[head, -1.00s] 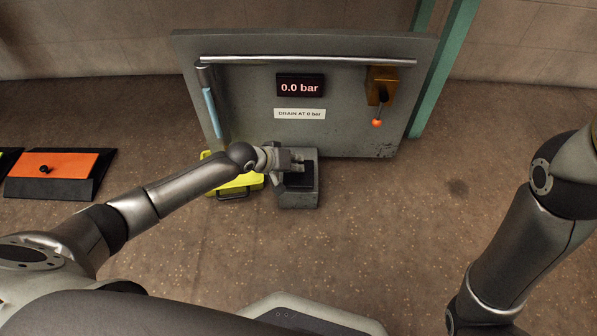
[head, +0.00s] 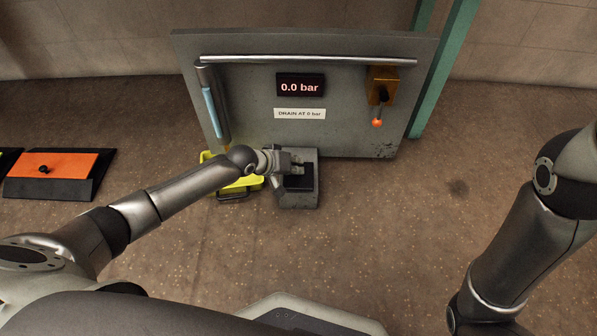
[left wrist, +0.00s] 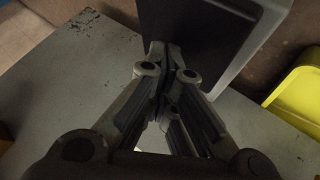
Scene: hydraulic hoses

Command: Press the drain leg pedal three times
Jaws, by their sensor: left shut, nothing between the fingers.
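The drain leg pedal (head: 299,184) is a grey floor box with a black pad, in front of the panel's foot in the head view. The black pad (left wrist: 195,22) also shows in the left wrist view, at the top. My left gripper (head: 297,163) is shut and empty, over the pedal's far half. In the left wrist view its fingertips (left wrist: 165,50) overlap the pad's edge; I cannot tell whether they touch it. The display (head: 300,86) reads 0.0 bar. The right gripper is out of view; only my right arm shows.
The grey panel (head: 250,125) stands behind the pedal, with a blue sight tube (head: 211,112) at left and an orange-knobbed lever (head: 377,122) at right. A yellow tray (head: 240,186) lies left of the pedal. An orange-topped block (head: 55,164) is farther left. Floor right of the pedal is clear.

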